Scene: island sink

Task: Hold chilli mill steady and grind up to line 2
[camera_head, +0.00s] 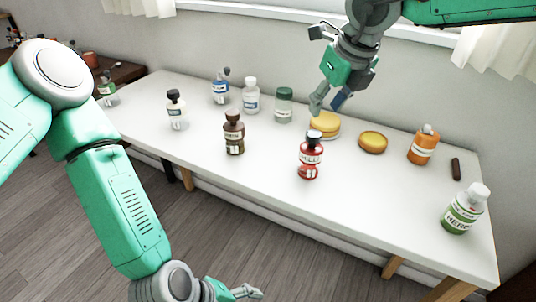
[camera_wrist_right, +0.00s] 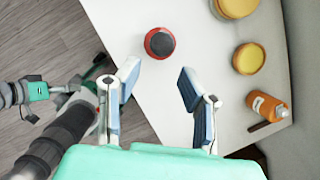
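The chilli mill (camera_head: 311,155) is a red bottle with a dark cap and a white label. It stands upright near the front edge of the white table. In the right wrist view its top (camera_wrist_right: 160,43) shows from above, ahead of the fingers. My right gripper (camera_head: 327,102) hangs above the back of the table, behind the mill and apart from it. In the wrist view its fingers are spread, with nothing between them (camera_wrist_right: 157,82). My left gripper (camera_head: 245,291) is low at the bottom edge, in front of the table. Its finger opening is unclear. I cannot read line 2 on the mill.
A brown bottle (camera_head: 234,133) stands left of the mill. Several other bottles stand behind and left. The table in front of the tins is clear.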

